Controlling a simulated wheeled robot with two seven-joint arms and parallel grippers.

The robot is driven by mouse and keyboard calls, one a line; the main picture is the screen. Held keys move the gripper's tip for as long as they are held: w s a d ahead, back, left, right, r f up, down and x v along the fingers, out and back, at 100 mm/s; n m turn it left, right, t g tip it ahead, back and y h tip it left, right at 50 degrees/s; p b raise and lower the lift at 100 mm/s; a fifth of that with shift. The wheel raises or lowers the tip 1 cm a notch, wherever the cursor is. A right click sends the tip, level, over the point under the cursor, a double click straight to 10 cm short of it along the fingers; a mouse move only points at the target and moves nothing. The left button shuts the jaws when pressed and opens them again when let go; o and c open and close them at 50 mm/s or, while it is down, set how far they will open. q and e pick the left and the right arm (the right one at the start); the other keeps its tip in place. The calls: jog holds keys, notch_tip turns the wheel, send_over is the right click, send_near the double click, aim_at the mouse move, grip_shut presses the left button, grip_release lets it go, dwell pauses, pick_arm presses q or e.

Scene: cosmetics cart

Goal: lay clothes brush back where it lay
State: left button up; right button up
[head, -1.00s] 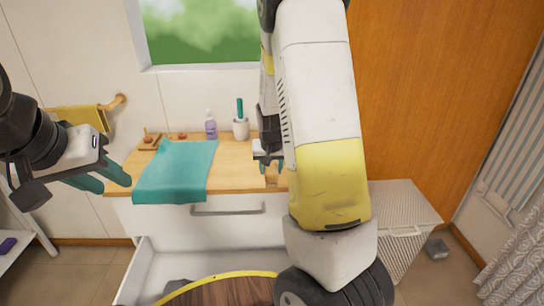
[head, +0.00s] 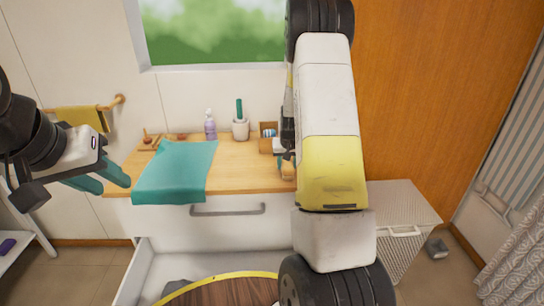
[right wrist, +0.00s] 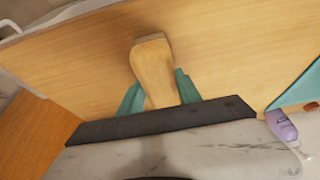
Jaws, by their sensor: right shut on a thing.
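The clothes brush (right wrist: 154,66), a pale wooden piece, is between the two teal fingers of my right gripper (right wrist: 160,90) in the right wrist view. The gripper is shut on it above the wooden counter top (right wrist: 90,65); I cannot tell whether the brush touches the wood. In the head view my right arm hides most of this gripper and the brush, at the right end of the counter top (head: 240,178). My left gripper (head: 102,181) is open and empty, left of the counter.
A teal cloth (head: 177,172) hangs over the counter's front edge. Behind stand a purple bottle (head: 210,127), a white cup (head: 240,130) and a small wooden box (head: 266,146). An open drawer (head: 150,272) juts out below. A white hamper (head: 405,215) stands at the right.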

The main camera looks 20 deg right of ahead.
jog(key=o, duration=1.2)
jog(key=shift+f, duration=0.1)
